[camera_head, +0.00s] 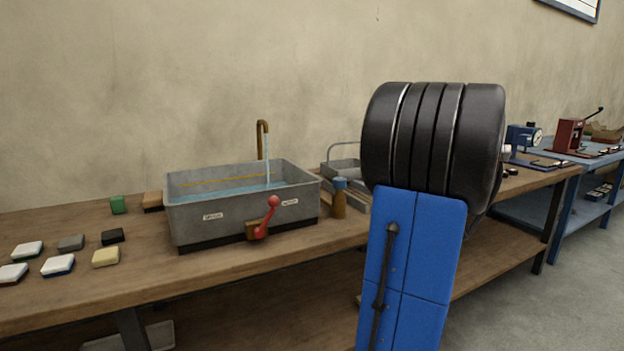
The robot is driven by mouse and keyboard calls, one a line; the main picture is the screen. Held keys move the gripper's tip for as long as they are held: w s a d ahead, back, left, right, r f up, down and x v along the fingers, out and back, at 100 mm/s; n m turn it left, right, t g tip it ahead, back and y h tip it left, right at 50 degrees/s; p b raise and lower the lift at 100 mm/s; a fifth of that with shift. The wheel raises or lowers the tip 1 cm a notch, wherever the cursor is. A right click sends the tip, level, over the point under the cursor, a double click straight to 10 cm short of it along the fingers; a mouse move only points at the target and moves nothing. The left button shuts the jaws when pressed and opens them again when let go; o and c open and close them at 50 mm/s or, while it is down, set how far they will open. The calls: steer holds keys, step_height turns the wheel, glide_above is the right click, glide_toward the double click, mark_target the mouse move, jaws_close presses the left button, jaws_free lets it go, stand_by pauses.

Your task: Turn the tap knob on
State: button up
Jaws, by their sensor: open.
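A grey rectangular basin (240,215) with bluish water inside stands on the wooden bench. A brown curved tap (261,140) rises behind it, and a thin pale stream of water (267,165) runs from its spout into the basin. A red lever-like knob (266,217) with a round ball top is at the basin's front side. It tilts up and to the right, beside a small brown block. My gripper is not in view; a large blue and black part, which looks like my own arm, stands to the right of the basin and hides part of the bench.
A brown bottle with a blue cap (339,198) and a grey tray (346,172) stand right of the basin. The wooden bench (200,280) is bare before the basin.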

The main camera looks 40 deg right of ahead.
mark_target(340, 183)
steer(key=w+a+f+y, duration=0.2)
steer(key=w, duration=1.2)
steer(key=shift+w+n+g, duration=0.4)
steer(key=shift+a, duration=0.1)
steer(key=shift+r, duration=0.1)
steer(key=c, duration=1)
